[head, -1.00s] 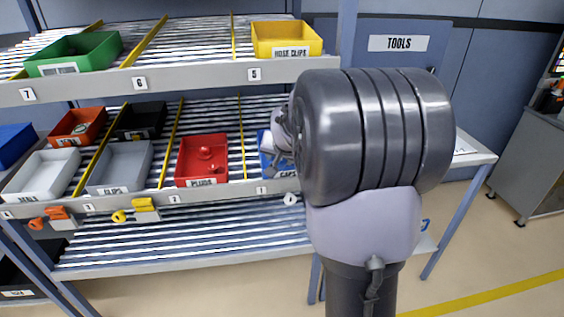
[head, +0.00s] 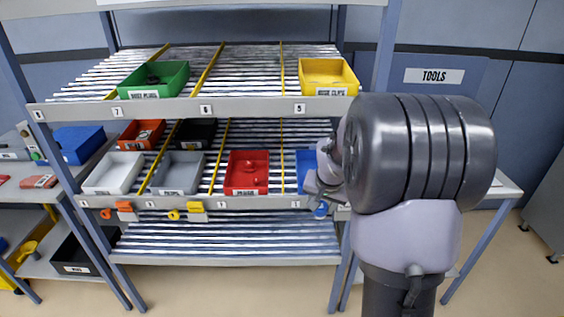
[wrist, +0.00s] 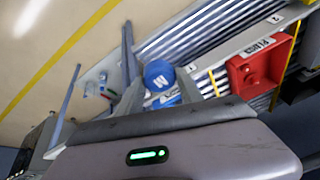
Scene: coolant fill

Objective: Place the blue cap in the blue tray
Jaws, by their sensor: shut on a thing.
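The blue cap (wrist: 159,74) is held between the fingertips of my gripper (wrist: 160,88) in the wrist view. In the head view the cap (head: 320,210) shows at the front edge of the shelf's middle level, below my gripper (head: 318,192). The blue tray (head: 304,162) is on that level, right of the red tray, and its right part is hidden by my arm. In the wrist view a blue patch (wrist: 166,100), seemingly the tray, shows past the cap between the fingers. The cap appears outside the tray, in front of it.
The red tray (head: 246,186) holds red plugs. Grey (head: 180,187) and white (head: 114,186) trays stand further left on the same level. Green (head: 152,91) and yellow (head: 328,88) trays are on the level above. The shelf's front rail (head: 215,202) runs below the trays; small clips hang there.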

